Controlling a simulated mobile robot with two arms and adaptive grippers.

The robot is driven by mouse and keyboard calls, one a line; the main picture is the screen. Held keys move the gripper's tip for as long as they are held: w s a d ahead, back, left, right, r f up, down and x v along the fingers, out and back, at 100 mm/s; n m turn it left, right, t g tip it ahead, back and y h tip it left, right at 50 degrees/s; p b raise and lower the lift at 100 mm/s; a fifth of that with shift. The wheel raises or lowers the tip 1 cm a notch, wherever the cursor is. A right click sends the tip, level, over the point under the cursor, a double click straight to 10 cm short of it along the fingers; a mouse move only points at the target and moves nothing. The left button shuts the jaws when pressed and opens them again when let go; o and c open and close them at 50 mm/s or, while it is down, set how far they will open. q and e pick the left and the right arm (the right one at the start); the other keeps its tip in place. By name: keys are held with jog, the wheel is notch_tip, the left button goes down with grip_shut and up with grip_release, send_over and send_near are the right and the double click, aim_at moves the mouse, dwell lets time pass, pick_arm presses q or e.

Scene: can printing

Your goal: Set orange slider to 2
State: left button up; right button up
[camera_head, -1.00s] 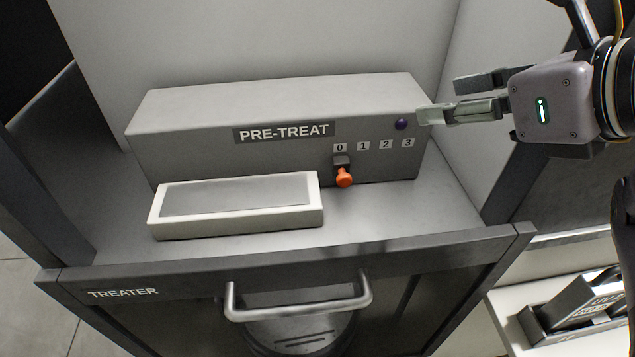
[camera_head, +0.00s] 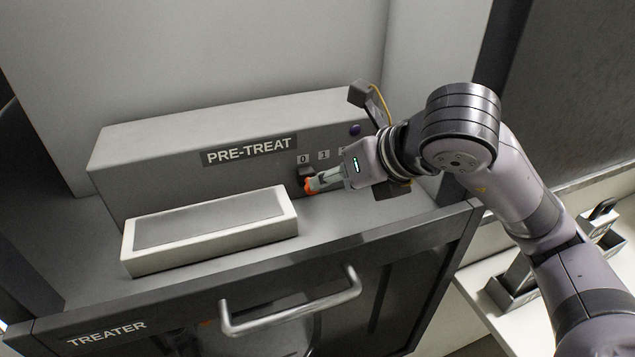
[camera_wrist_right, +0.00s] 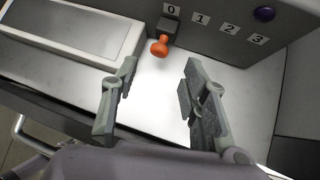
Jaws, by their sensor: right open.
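The orange slider knob (camera_wrist_right: 159,46) sits under the "0" label on the front of the grey PRE-TREAT box (camera_head: 160,180), with labels 0 to 3 running to the right. In the head view only part of the orange knob (camera_head: 309,186) shows beside my fingertips. My right gripper (camera_head: 318,184) comes in from the right at the knob. In the right wrist view my gripper (camera_wrist_right: 158,80) is open, and the knob lies just beyond the fingertips, between their lines. I cannot see contact. My left gripper is not in view.
A white-rimmed tray (camera_head: 127,250) stands on the shelf left of the knob. A purple button (camera_head: 354,130) is on the box's right end. The TREATER front has a bar handle (camera_head: 290,318) below. Shelf space (camera_wrist_right: 255,85) right of the knob is clear.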

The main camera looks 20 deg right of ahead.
jog(key=x, duration=0.5)
jog(key=shift+w+a+f+p, duration=0.1)
jog(key=shift+w+f+p, duration=0.1)
jog(key=shift+p, duration=0.15)
jog(key=shift+w+a+f, duration=0.1)
jog(key=shift+w+f, duration=0.25)
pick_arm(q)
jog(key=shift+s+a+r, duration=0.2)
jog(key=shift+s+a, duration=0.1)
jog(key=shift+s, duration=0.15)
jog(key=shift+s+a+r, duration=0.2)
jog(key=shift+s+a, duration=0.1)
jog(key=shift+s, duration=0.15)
pick_arm(e)
jog(key=c, duration=0.4)
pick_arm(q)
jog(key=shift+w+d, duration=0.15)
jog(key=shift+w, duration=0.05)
pick_arm(e)
grip_shut()
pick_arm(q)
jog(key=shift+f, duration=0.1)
